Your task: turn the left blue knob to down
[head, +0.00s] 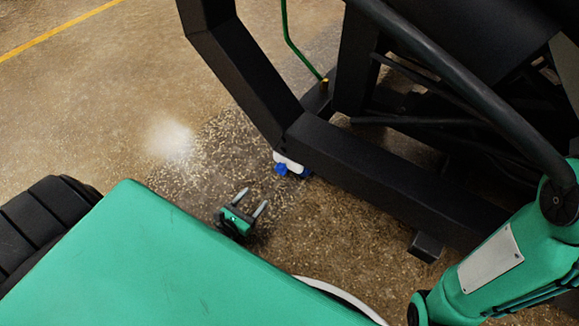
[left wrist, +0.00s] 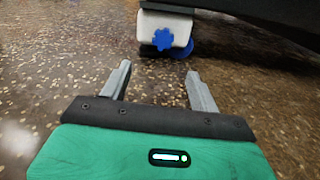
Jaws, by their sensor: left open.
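A blue knob (head: 281,169) sits on the end of a white block (head: 290,160) low under the black frame in the head view. In the left wrist view the lobed blue knob (left wrist: 162,39) is on the front of the white block (left wrist: 178,22), ahead of my gripper. A second blue part (left wrist: 190,50) shows partly behind it, at lower right. My left gripper (head: 250,201) is open and empty, with its two grey fingers apart from the knob and pointing toward it. It also shows in the left wrist view (left wrist: 157,82). My right gripper is not visible.
The black metal frame (head: 380,180) runs diagonally over and beside the white block. Its dark underside (left wrist: 270,22) fills the upper right of the left wrist view. A green hose (head: 293,45) hangs behind. The speckled brown floor to the left is clear.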

